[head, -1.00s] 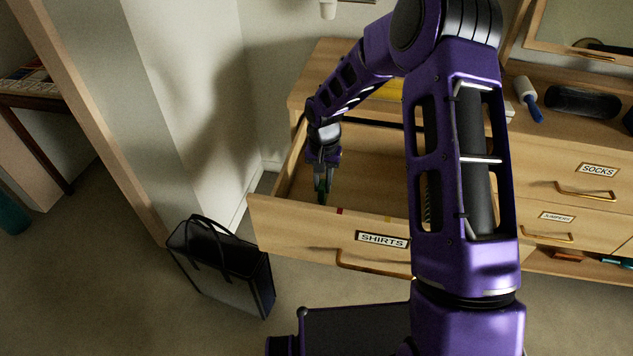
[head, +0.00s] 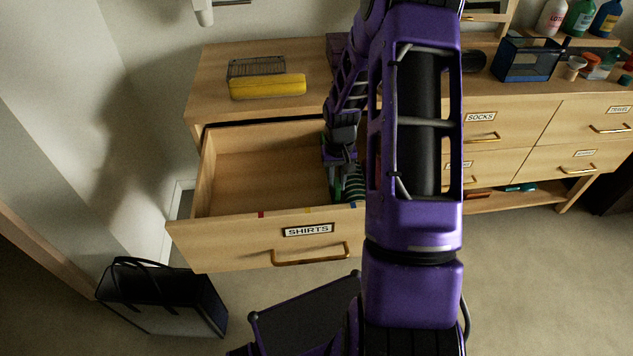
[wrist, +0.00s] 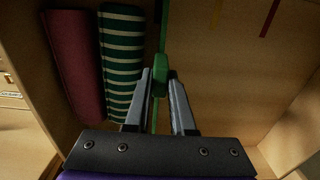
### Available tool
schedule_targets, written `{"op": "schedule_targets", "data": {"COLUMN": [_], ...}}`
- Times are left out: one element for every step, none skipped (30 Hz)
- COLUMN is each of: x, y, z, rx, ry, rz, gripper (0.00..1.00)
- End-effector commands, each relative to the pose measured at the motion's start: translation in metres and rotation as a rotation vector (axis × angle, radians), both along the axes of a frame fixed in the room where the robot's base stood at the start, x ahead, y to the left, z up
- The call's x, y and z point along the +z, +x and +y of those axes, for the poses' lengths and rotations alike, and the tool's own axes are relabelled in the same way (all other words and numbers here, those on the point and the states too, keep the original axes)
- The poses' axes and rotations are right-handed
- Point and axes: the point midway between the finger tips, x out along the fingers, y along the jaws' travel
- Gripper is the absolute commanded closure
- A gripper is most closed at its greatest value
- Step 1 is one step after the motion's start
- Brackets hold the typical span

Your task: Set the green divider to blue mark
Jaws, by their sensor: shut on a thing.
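The green divider (wrist: 160,84) stands across the inside of the open SHIRTS drawer (head: 270,238). My gripper (wrist: 160,78) is shut on it, with one finger on each side of its raised middle. In the head view my gripper (head: 343,168) is low in the drawer's right part, and the divider (head: 337,187) shows only partly beneath it. Along the drawer's front edge are a red mark (head: 262,214), a yellow mark (head: 307,210) and a blue mark (head: 353,204). The divider is near the blue mark; whether they line up exactly I cannot tell.
A green striped rolled shirt (wrist: 121,60) lies close beside the divider, with a maroon one (wrist: 72,62) beyond it. The drawer is empty on the other side. A yellow case (head: 267,87) and a wire rack sit on the dresser top. A dark bag (head: 160,298) stands on the floor.

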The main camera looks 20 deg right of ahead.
Motion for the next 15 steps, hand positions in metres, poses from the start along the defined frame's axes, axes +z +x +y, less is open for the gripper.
{"op": "schedule_targets", "data": {"x": [0.0005, 0.0004, 0.0003, 0.0002, 0.0002, 0.0001, 0.0001, 0.0001, 0.0001, 0.0000, 0.0000, 0.0001, 0.0001, 0.0000, 0.0000], "y": [-0.0012, -0.0017, -0.0022, -0.0024, -0.0026, -0.0028, -0.0028, -0.0028, -0.0028, -0.0027, -0.0026, -0.0026, -0.0026, -0.0026, -0.0024], "z": [-0.0047, -0.0064, -0.0083, -0.0093, -0.0101, -0.0106, -0.0109, -0.0110, -0.0109, -0.0109, -0.0108, -0.0106, -0.0106, -0.0105, -0.0104], "rx": [-0.003, -0.003, -0.002, -0.002, -0.002, -0.002, -0.002, -0.001, -0.001, -0.001, -0.001, -0.001, -0.001, -0.001, -0.001], "ry": [-0.001, -0.001, 0.000, 0.000, 0.000, 0.000, 0.000, 0.000, 0.000, 0.000, 0.000, 0.000, 0.000, 0.000, 0.000], "rz": [0.000, 0.000, 0.000, 0.000, 0.000, 0.000, 0.000, 0.000, 0.000, -0.001, -0.001, -0.001, -0.001, -0.001, -0.001], "gripper": [1.00, 1.00, 1.00, 1.00, 1.00, 1.00, 1.00, 1.00, 1.00, 1.00, 1.00, 1.00, 1.00, 1.00, 1.00]}}
